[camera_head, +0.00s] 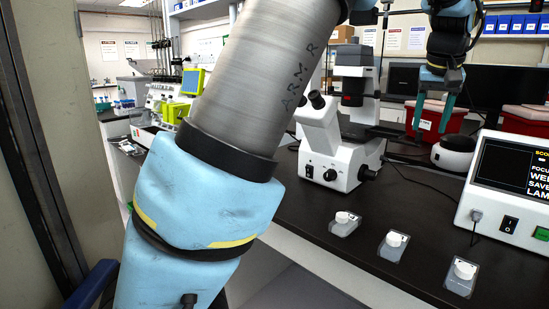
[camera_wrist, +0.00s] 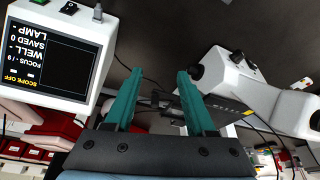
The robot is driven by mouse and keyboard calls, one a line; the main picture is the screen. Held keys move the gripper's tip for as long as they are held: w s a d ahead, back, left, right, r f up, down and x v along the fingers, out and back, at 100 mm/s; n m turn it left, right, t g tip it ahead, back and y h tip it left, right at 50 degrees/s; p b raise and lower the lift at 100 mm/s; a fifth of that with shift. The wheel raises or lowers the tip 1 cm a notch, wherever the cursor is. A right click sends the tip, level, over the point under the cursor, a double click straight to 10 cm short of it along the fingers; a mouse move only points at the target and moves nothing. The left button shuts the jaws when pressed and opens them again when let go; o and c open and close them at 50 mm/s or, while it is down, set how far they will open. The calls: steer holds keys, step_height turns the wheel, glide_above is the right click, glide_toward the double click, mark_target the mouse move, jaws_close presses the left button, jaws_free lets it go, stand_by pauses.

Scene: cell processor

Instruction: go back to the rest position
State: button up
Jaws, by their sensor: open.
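My gripper (camera_head: 430,131) hangs at the upper right of the head view, its two teal fingers pointing down and apart. In the wrist view my gripper (camera_wrist: 159,73) shows the same fingers spread with nothing between them. It is above the black bench (camera_head: 405,200), apart from it. The white microscope (camera_head: 335,145) stands to its left in the head view and at the right in the wrist view (camera_wrist: 245,85). The control box with a screen (camera_head: 505,195) stands on the right. It also shows upside down in the wrist view (camera_wrist: 50,55), reading "SCOPE OFF".
Three small clear pieces with white knobs, left (camera_head: 345,222), middle (camera_head: 393,245) and right (camera_head: 461,277), lie along the bench front. Red bins (camera_head: 430,120), monitors (camera_head: 482,85) and a round white device (camera_head: 454,155) stand behind. Lab instruments (camera_head: 180,95) stand at the left.

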steer(key=w+a+f+n, duration=0.1)
steer(key=a+f, duration=0.3)
steer(key=a, duration=0.4)
steer(key=w+a+f+g, duration=0.1)
steer(key=a+f, duration=0.3)
steer(key=a, duration=0.4)
steer(key=w+a+f+n, duration=0.1)
steer(key=a+f, duration=0.3)
steer(key=a, duration=0.5)
steer(key=s+a+f+n, duration=0.1)
steer(key=s+a+f, duration=0.3)
steer(key=s+a, duration=0.2)
steer(key=s+a+f+g+y, duration=0.1)
steer(key=s+a+f, duration=0.4)
steer(key=a, duration=0.6)
steer(key=shift+s+n, duration=0.4)
steer(key=shift+s, duration=0.3)
steer(key=shift+o, duration=0.2)
